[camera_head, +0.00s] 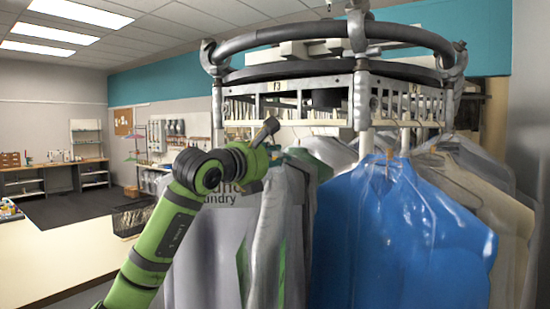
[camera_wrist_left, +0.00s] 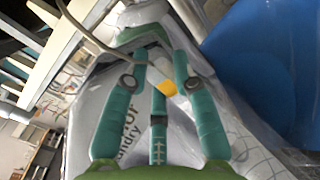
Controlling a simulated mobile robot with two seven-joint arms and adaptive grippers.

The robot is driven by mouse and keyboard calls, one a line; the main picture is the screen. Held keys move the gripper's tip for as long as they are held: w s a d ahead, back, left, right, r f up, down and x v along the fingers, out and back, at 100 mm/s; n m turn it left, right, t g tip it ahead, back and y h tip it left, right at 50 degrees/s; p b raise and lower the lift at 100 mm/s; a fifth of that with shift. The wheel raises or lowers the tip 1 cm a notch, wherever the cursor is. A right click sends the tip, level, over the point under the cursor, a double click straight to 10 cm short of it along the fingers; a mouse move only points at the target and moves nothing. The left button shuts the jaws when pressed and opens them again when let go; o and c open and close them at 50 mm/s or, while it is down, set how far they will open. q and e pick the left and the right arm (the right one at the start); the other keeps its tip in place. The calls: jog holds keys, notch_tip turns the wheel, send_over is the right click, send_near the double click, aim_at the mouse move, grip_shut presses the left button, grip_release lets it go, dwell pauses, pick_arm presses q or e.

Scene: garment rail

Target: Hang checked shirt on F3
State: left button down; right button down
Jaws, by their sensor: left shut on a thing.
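My left gripper (camera_head: 268,132) is raised in front of the rail, below the F3 label (camera_head: 277,86). In the left wrist view its teal fingers (camera_wrist_left: 160,72) are shut around the top of a bagged garment, near a small yellow tag (camera_wrist_left: 167,88). The garment appears to be the checked shirt (camera_wrist_left: 255,160), pale with faint grid lines under clear plastic. In the head view its laundry bag (camera_head: 215,245) with printed lettering hangs below my gripper. A thin hanger wire (camera_wrist_left: 90,38) runs up from the grip. The hook's contact with the rail is unclear. My right gripper is out of view.
The round rail (camera_head: 340,33) carries a slotted label band (camera_head: 325,90). A blue bagged garment (camera_head: 400,235) hangs close on the right, with cream ones (camera_head: 475,205) beyond. Other bagged clothes crowd beside the held one. A counter (camera_head: 60,250) stands at left.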

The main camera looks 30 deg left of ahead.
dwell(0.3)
pick_arm(q)
jog(key=c, duration=0.9)
grip_release()
jog(key=shift+f, duration=0.15)
jog(key=s, duration=0.8)
jog(key=s+a, duration=0.1)
jog(key=s, duration=0.3)
jog(key=shift+o, duration=0.3)
